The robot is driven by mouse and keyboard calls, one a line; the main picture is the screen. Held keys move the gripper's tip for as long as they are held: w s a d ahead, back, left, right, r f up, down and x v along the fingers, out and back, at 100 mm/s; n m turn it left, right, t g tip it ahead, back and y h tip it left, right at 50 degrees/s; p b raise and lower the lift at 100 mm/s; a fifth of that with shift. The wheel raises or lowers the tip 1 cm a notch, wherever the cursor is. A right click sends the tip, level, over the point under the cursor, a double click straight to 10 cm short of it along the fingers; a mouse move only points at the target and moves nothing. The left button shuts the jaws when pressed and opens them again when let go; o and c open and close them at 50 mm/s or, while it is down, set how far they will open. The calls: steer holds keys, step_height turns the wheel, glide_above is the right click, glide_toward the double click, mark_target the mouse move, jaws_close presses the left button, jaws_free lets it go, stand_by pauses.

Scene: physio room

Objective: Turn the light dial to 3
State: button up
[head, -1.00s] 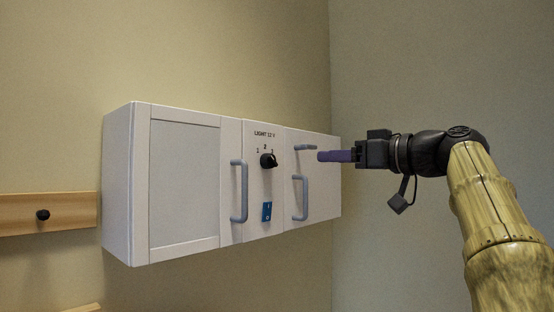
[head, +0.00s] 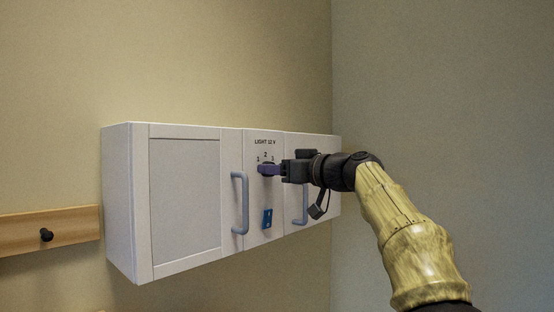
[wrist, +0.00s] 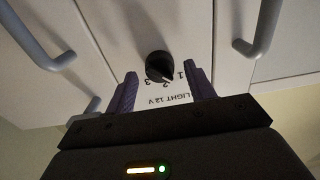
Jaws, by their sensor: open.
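The black light dial (wrist: 158,66) sits on the white panel under the printed label "LIGHT 12 V", with the figures 1, 2 and 3 around it. In the wrist view it lies between the two purple fingers of my open gripper (wrist: 160,74), near their tips, with a gap on each side. The label appears upside down there. I cannot tell for sure which figure the dial points at.
The dial panel belongs to a white wall cabinet (head: 185,205). A grey-blue handle (head: 240,204) stands out left of the dial, and another (head: 305,204) right of it, partly behind my gripper. A blue switch (head: 267,218) is below the dial. A wooden rail with a black peg (head: 46,235) is at left.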

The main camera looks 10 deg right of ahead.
steer(key=shift+w+a, duration=0.2)
steer(key=c, duration=0.9)
steer(key=shift+c, duration=0.2)
